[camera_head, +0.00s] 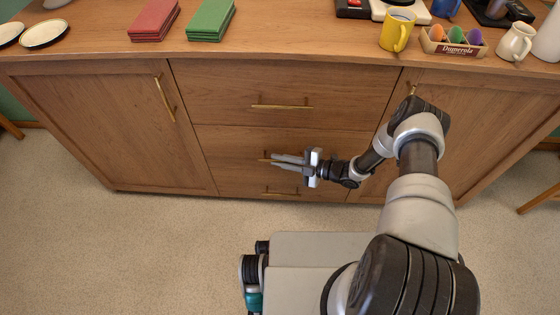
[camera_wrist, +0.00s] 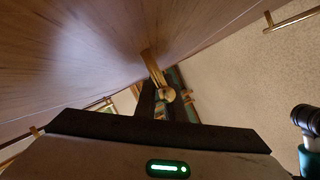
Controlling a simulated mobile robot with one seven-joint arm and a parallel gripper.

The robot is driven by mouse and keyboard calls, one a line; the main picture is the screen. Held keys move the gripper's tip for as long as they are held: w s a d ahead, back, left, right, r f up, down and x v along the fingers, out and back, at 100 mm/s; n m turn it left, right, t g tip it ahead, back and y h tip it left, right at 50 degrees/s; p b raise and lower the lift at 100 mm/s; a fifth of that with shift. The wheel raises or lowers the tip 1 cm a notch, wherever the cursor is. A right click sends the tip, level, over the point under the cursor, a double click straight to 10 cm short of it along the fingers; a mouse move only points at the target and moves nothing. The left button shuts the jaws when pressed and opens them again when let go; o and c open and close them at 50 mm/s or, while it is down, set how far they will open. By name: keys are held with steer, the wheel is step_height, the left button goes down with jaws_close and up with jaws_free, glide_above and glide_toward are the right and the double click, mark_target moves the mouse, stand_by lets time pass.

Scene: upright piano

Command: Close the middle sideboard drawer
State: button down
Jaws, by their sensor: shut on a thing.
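The middle drawer (camera_head: 230,146) of the wooden sideboard sits between a wider-looking top drawer and a low bottom drawer. Its front looks nearly flush with the sideboard face; I cannot tell how large any gap is. Its brass bar handle (camera_head: 264,159) is mostly hidden by my gripper (camera_head: 278,160), which reaches in from the right and is shut on that handle. In the wrist view the brass handle (camera_wrist: 152,66) is seen almost end-on at the tip of my dark gripper finger (camera_wrist: 150,98), close to the wooden front.
The top drawer handle (camera_head: 282,107) and bottom drawer handle (camera_head: 281,193) lie above and below. Cupboard doors (camera_head: 120,120) flank the drawers. A yellow mug (camera_head: 397,32), an egg tray (camera_head: 453,48) and books (camera_head: 210,20) stand on top.

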steer(key=c, duration=1.8)
jaws_free()
steer(key=shift+w+r, duration=0.1)
steer(key=shift+w, duration=0.25)
steer(key=shift+c, duration=0.2)
steer(key=p+v, duration=0.2)
steer(key=v, duration=1.5)
steer(key=shift+s+d, duration=0.2)
